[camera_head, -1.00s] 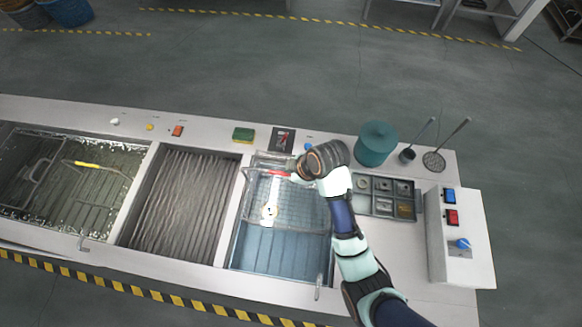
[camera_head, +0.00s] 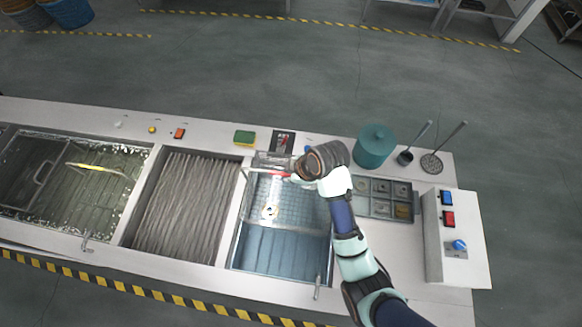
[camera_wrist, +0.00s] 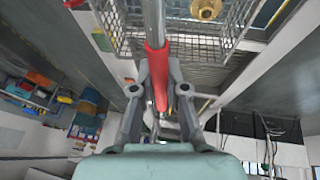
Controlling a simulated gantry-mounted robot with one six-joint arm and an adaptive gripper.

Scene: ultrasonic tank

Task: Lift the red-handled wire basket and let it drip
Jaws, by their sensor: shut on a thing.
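The wire basket (camera_head: 255,222) is at the right-hand tank (camera_head: 262,255) of blue-tinted water in the head view. How far it stands above or in the water is hard to tell. A round brass part (camera_head: 270,212) shows in it. My gripper (camera_head: 296,175) is at the basket's red handle (camera_head: 278,173), at the tank's far right. In the wrist view my gripper (camera_wrist: 158,88) is shut on the red handle (camera_wrist: 156,62), with the wire mesh (camera_wrist: 220,32) and the brass part (camera_wrist: 205,9) beyond it. I cannot make out drips.
The left tank (camera_head: 110,215) is bubbling and holds a yellow-handled basket (camera_head: 90,167). A ribbed middle basin (camera_head: 182,205) lies between. A green canister (camera_head: 373,147), parts tray (camera_head: 385,215) and control box (camera_head: 460,260) stand to the right. A sponge (camera_head: 244,137) lies behind.

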